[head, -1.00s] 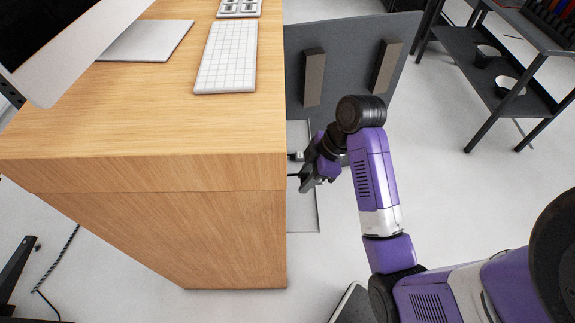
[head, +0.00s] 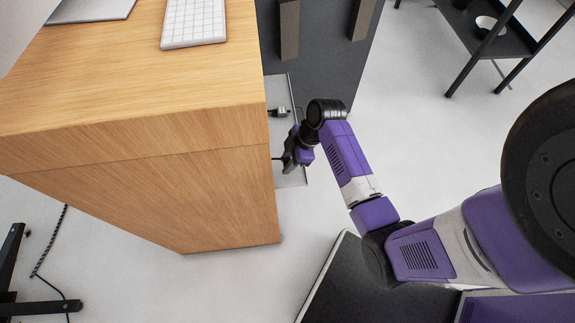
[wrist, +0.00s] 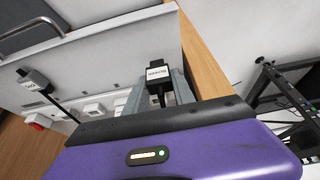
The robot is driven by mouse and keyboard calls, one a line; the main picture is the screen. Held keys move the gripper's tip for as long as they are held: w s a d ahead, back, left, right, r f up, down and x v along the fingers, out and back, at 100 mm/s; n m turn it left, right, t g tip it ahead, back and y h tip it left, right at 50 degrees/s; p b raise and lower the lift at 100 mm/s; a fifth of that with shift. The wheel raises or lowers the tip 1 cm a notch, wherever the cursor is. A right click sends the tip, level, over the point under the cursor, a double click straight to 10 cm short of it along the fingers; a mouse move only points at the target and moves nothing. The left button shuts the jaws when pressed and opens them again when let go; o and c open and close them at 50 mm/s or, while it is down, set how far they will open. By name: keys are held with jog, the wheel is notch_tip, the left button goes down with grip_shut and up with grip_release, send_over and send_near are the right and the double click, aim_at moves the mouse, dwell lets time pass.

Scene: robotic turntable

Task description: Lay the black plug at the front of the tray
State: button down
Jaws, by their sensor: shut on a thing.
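My gripper (wrist: 160,98) is shut on a black plug (wrist: 157,72) with a white label, held between its grey fingers. In the head view my gripper (head: 285,163) is beside the desk's right side, over the near part of the light grey tray (head: 278,88). The held plug is hard to make out there. In the wrist view the tray (wrist: 110,62) lies behind the plug; I cannot tell whether they touch. A second black labelled plug (wrist: 35,80) on a cable is at the left, and a dark plug (head: 280,112) shows farther along the tray.
The wooden desk (head: 150,120) stands close on the left of my gripper. White sockets (wrist: 92,110) and a red switch (wrist: 36,121) show in the wrist view. A black shelf (head: 500,40) is at the upper right; floor between is clear.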

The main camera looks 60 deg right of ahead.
jog(key=shift+f, duration=1.45)
jog(key=shift+f, duration=0.15)
jog(key=c, duration=1.1)
grip_release()
jog(key=shift+o, duration=0.2)
